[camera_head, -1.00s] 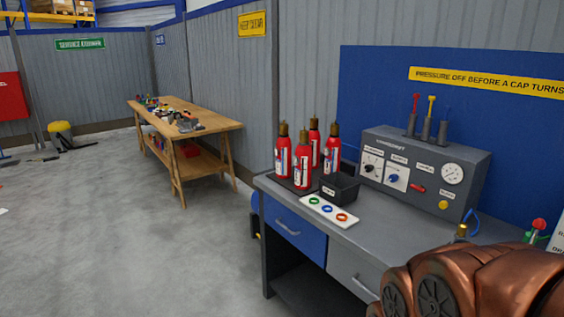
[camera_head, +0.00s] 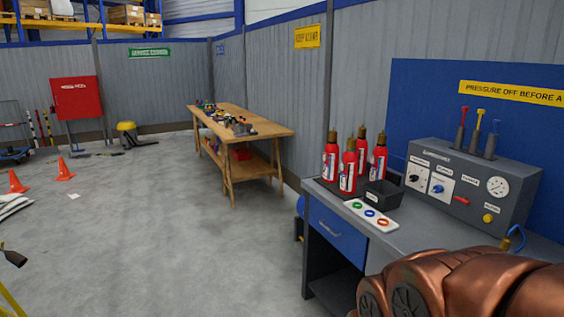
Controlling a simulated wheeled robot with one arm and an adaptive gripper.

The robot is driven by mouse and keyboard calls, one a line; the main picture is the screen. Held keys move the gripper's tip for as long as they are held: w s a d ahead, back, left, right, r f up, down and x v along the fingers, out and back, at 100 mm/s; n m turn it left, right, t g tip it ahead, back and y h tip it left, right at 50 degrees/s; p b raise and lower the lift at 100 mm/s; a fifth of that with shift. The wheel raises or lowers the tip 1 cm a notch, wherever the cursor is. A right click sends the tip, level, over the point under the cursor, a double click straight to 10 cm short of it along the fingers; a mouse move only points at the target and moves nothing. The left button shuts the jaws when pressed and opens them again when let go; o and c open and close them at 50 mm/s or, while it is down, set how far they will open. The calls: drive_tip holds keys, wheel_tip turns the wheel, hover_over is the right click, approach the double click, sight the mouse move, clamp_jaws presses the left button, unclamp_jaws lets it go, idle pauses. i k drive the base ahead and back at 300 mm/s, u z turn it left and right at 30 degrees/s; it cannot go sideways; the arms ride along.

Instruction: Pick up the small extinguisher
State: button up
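Several small red extinguishers with brass-coloured tops stand upright in a close group at the left end of the grey workbench (camera_head: 410,225). The front one (camera_head: 348,172) is nearest to the bench's front edge. One stands to its left (camera_head: 331,160), one to its right (camera_head: 379,160), and another is partly hidden behind. My copper-coloured arm fills the lower right corner, in front of the bench. My gripper is not in view.
A black bin (camera_head: 383,195) and a white card with coloured rings (camera_head: 371,216) lie beside the extinguishers. A grey control panel (camera_head: 470,185) stands behind. A wooden table (camera_head: 262,130) stands farther back. Orange cones (camera_head: 65,168) are at left. The middle floor is clear.

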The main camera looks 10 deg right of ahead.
sight(330, 156)
drive_tip(key=u, duration=0.8)
drive_tip(key=i, duration=1.5)
drive_tip(key=z, duration=0.25)
drive_tip(key=i, duration=1.25)
drive_tip(key=z, duration=1.15)
drive_tip(key=i, duration=0.7)
drive_tip(key=z, duration=0.05)
